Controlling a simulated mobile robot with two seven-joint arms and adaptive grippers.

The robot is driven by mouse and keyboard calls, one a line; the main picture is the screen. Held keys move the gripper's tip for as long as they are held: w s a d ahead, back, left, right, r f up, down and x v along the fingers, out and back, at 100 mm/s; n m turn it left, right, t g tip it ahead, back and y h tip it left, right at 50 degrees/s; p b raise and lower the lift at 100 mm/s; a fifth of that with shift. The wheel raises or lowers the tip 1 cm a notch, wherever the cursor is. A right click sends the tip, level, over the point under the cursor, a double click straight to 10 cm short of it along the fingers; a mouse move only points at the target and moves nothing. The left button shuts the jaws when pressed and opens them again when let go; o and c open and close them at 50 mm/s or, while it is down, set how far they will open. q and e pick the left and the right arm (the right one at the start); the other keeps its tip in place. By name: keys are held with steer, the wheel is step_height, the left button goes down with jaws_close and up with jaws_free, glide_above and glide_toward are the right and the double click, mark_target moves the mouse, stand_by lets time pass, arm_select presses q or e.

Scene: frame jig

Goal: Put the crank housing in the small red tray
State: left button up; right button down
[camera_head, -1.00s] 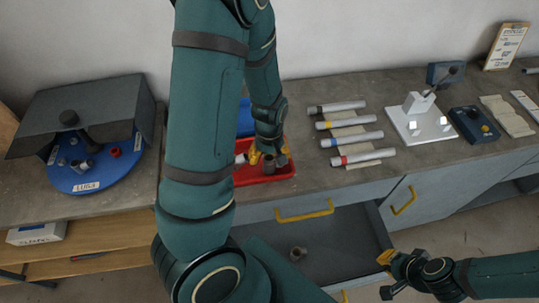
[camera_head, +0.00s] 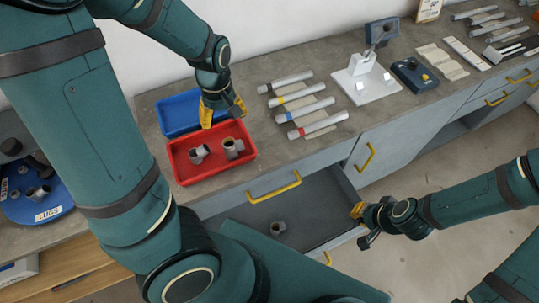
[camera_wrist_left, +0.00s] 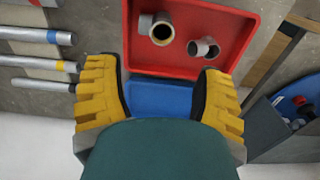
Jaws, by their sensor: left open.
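The small red tray (camera_head: 212,176) is on the bench, with two grey tubular fittings inside: a larger one with a side branch (camera_head: 233,148) and a smaller one (camera_head: 199,154). Both also show in the left wrist view, the larger (camera_wrist_left: 158,28) and the smaller (camera_wrist_left: 204,48). I cannot tell for certain which is the crank housing. My left gripper (camera_head: 222,112) is open and empty above the tray's back edge, apart from both fittings. My right gripper (camera_head: 362,222) is beside the open drawer's right side; its finger gap is unclear.
A blue tray (camera_head: 180,113) stands behind the red one. A similar grey fitting (camera_head: 278,228) lies in the open drawer (camera_head: 310,215). Marked tubes (camera_head: 305,105) lie to the right, then a white fixture (camera_head: 362,80). A blue round base labelled LUGS (camera_head: 40,205) is at left.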

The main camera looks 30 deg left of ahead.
arm_select(q)
steer(key=d+f+m, duration=0.1)
steer(key=d+f, duration=0.2)
steer(key=f, duration=0.1)
steer(key=d+f+m+h, duration=0.1)
steer(key=d+f+m, duration=0.1)
steer(key=d+f, duration=0.2)
steer(key=w+d+f+m+t, duration=0.1)
steer(key=d+f+m, duration=0.1)
steer(key=d+f, duration=0.1)
steer(key=shift+d+f+h, duration=0.25)
steer(key=shift+f+h, duration=0.05)
steer(key=shift+f, duration=0.2)
steer(key=s+d+f+m+t+h, duration=0.1)
steer(key=s+d+f+m+h, duration=0.1)
steer(key=d+f, duration=0.4)
steer(key=d+m, duration=0.1)
steer(key=d, duration=0.3)
steer(key=shift+s+f, duration=0.25)
steer(key=shift+s, duration=0.1)
